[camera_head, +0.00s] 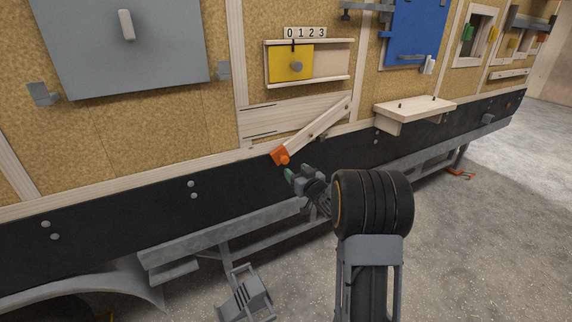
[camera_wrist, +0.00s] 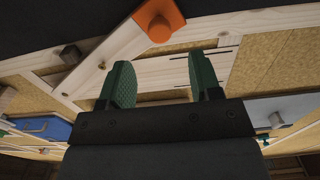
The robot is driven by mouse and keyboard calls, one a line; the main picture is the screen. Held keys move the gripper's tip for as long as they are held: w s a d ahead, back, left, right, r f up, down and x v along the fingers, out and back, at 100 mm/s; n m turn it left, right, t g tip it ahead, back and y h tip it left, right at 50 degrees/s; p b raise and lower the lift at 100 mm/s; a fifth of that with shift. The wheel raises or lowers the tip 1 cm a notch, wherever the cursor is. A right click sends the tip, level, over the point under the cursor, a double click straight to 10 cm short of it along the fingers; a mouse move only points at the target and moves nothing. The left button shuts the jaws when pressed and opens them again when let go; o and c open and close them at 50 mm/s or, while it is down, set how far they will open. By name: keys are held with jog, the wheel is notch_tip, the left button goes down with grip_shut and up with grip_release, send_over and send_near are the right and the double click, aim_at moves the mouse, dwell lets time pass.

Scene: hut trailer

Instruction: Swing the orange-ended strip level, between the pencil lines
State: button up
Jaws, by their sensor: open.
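The pale wooden strip (camera_head: 318,126) hangs tilted on the trailer wall, its orange end (camera_head: 281,155) low at the left and its other end higher at the right. The orange end also shows in the wrist view (camera_wrist: 160,18), with a round peg on it. A pale board (camera_head: 280,112) behind the strip carries dark pencil lines at its left; they show in the wrist view (camera_wrist: 212,51) too. The strip lies below these lines at its orange end. My gripper (camera_head: 294,177) is open and empty, just below and right of the orange end, apart from it. Its green fingers (camera_wrist: 163,84) point towards the board.
A yellow sliding panel (camera_head: 290,64) under the digits sits above the board. A small wooden shelf (camera_head: 414,109) juts out at the right. The black lower wall (camera_head: 110,222) has bolts.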

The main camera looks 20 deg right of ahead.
aim_at(286, 162)
jog(key=w, duration=0.5)
jog(key=w+a, duration=0.1)
jog(key=w, duration=0.2)
jog(key=shift+s, duration=0.1)
grip_shut()
dwell(0.4)
